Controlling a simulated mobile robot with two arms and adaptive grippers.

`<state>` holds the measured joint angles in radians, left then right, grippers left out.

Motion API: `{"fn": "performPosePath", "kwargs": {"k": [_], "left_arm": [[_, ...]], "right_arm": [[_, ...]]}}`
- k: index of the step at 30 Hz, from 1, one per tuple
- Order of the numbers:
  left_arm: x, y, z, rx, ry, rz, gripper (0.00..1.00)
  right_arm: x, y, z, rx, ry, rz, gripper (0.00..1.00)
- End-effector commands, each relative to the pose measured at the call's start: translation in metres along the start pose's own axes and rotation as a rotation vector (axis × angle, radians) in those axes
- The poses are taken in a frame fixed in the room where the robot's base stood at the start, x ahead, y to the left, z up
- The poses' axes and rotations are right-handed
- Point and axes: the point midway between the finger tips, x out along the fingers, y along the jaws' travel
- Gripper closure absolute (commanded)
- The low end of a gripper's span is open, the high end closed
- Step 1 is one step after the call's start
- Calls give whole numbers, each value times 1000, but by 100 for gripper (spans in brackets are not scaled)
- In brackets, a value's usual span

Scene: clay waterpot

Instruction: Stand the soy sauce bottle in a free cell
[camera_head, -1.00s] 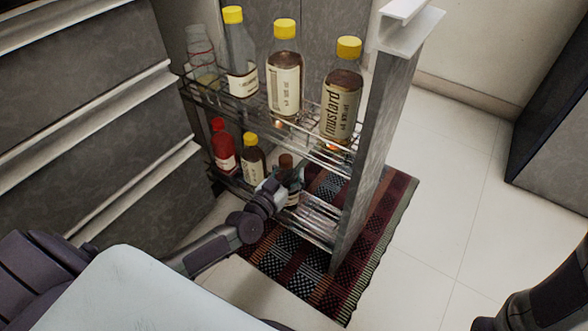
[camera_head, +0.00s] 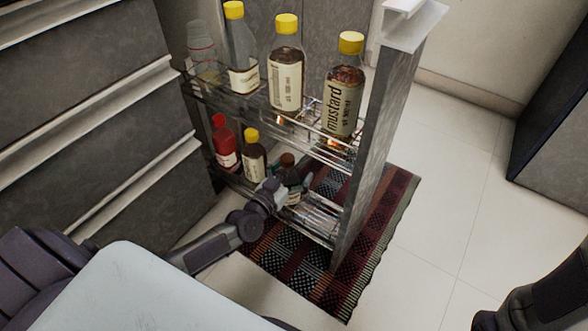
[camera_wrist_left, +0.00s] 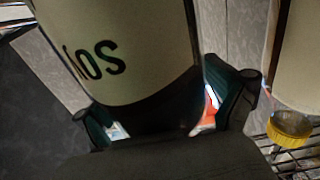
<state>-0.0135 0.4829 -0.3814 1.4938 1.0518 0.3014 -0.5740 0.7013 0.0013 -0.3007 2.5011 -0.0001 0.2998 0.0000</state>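The soy sauce bottle (camera_head: 287,160) has a brown cap and stands about upright at the lower level of the pull-out rack. In the left wrist view its pale label (camera_wrist_left: 120,50) with dark lettering fills the upper middle. My left gripper (camera_head: 292,183) reaches in from the left at the lower level. Its fingers (camera_wrist_left: 165,100) lie on both sides of the bottle and seem to touch it. The bottle's base is hard to make out behind the gripper. The lower basket (camera_head: 316,222) shows bare wire to the right of the bottle. My right gripper is not visible.
A red bottle (camera_head: 224,147) and a dark yellow-capped bottle (camera_head: 254,160) stand left on the lower level. Several yellow-capped bottles, including mustard (camera_head: 343,105), stand above. The rack's grey front panel (camera_head: 378,150) bounds the right. A patterned rug (camera_head: 375,240) lies below.

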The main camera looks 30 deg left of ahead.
Motion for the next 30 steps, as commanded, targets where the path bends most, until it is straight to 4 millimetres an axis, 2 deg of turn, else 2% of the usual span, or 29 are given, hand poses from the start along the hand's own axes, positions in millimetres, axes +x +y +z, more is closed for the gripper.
{"fn": "performPosePath", "kwargs": {"k": [8, 11, 24, 30], "left_arm": [[-1, 0, 1, 0, -1, 0, 6], [-9, 0, 1, 0, -2, 0, 6], [-96, 0, 1, 1, -2, 0, 6], [-117, 0, 0, 1, 0, 0, 6]], "right_arm": [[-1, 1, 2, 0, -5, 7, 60], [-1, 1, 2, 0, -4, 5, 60], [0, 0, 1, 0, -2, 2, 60], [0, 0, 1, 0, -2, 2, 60]]}}
